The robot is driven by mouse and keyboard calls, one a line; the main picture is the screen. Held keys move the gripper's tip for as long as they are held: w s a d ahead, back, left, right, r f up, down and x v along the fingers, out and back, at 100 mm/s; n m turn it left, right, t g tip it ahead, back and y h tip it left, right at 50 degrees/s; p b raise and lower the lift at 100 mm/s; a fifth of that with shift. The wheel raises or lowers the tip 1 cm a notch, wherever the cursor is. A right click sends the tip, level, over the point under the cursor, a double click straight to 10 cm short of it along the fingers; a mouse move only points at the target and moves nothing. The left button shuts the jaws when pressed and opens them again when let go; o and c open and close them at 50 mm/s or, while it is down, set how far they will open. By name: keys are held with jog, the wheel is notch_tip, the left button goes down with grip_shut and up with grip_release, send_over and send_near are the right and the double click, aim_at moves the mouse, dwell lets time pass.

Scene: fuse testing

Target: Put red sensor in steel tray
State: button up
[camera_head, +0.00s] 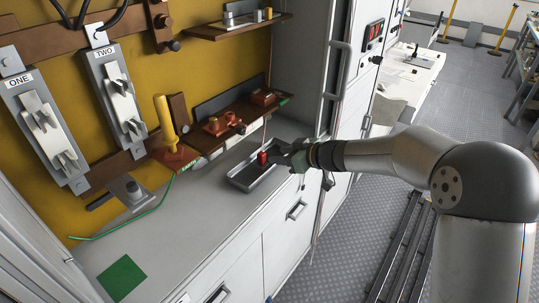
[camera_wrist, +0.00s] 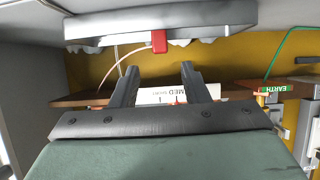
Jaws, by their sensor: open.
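The red sensor (camera_head: 263,158) shows as a small red block at the steel tray (camera_head: 240,184), near its far right end, with a thin pale cable rising from it. In the wrist view the red sensor (camera_wrist: 159,41) overlaps the tray's rim (camera_wrist: 100,40). I cannot tell whether it touches the tray floor. My gripper (camera_head: 277,152) is just right of the sensor in the head view. In the wrist view my gripper (camera_wrist: 159,68) is open, its fingers spread, with the sensor beyond and between the tips, apart from them.
The tray stands on a grey counter (camera_head: 180,213). Behind it, a brown shelf (camera_head: 240,115) carries reddish-brown fittings. A yellow-handled tool (camera_head: 165,120) stands left, with a green wire (camera_head: 150,212) across the counter. A green square (camera_head: 121,278) lies at front left. A cabinet handle (camera_head: 342,70) is behind my arm.

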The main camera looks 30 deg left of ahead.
jog(key=w+d+r+m+t+h, duration=0.2)
jog(key=w+d+r+t, duration=0.1)
jog(key=d, duration=0.5)
jog(key=w+d+r+m+t+h, duration=0.1)
jog(key=w+d+r+m+t, duration=0.25)
jog(key=d, duration=0.35)
jog(key=s+d+m+t+h, duration=0.2)
jog(key=d+m+h, duration=0.4)
jog(key=d, duration=1.2)
jog(key=s+d+f+m+g+h, duration=0.3)
jog(key=s+d+h, duration=0.2)
jog(key=s+d, duration=0.6)
jog(key=s+d+f+m+g, duration=0.1)
jog(key=s+d+f+g, duration=0.1)
jog(key=s, duration=0.7)
jog(key=s+d+f+m+g+y, duration=0.1)
jog(key=s+g, duration=0.3)
jog(key=s, duration=0.5)
jog(key=shift+d+f, duration=0.5)
jog(key=shift+f, duration=0.1)
jog(key=shift+s+m, duration=0.1)
jog(key=shift+m, duration=0.15)
